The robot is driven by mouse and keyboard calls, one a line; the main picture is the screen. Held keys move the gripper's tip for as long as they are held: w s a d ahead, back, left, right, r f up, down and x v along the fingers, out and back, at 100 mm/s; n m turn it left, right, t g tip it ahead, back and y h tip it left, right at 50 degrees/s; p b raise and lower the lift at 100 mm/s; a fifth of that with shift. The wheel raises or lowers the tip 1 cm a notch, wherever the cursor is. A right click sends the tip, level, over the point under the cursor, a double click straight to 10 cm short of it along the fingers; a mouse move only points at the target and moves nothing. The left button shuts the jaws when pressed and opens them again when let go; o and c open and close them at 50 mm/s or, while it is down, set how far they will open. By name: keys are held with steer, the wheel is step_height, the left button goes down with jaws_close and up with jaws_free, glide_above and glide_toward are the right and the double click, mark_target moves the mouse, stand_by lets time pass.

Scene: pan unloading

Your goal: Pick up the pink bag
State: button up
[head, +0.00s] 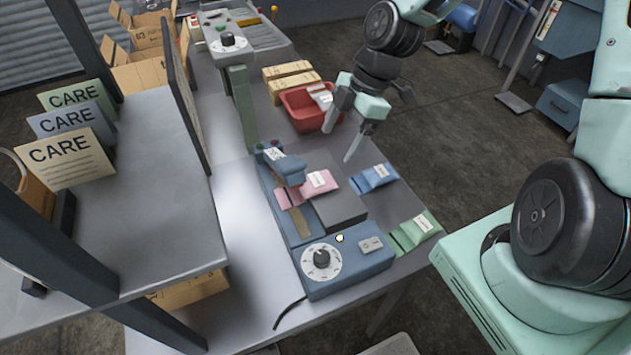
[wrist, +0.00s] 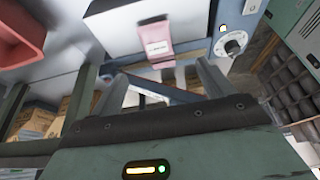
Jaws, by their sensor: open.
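The pink bag (head: 321,182) has a white label and lies flat on the blue sealing machine (head: 345,270). One end reaches under the machine's blue head, which hides part of it; the other lies by a dark grey block (head: 341,209). My gripper (head: 338,145) is open and empty, above and behind the bag in the head view, apart from it. In the wrist view the pink bag (wrist: 158,42) hangs into the upper middle of the picture, beyond the gap between my open fingers (wrist: 160,85).
A blue bag (head: 374,177) and a green bag (head: 413,231) lie right of the machine. A red bin (head: 306,108) holding a white-labelled item stands behind, near cardboard boxes (head: 290,79). A shelf with CARE cards (head: 68,160) and a dark upright panel stand at left.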

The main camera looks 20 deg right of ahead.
glide_above(318, 179)
steer(key=d, duration=0.2)
steer(key=f, duration=0.6)
steer(key=shift+s+f+p, duration=0.1)
steer(key=shift+s+p, duration=0.15)
steer(key=shift+p, duration=0.1)
steer(key=shift+w+p+x, duration=0.15)
steer(key=shift+p+x, duration=0.4)
steer(key=shift+x, duration=0.7)
steer(key=shift+w+p+x, duration=0.15)
steer(key=shift+p+x, duration=0.4)
steer(key=shift+x, duration=0.75)
steer(key=shift+d, duration=0.15)
steer(key=c, duration=1.2)
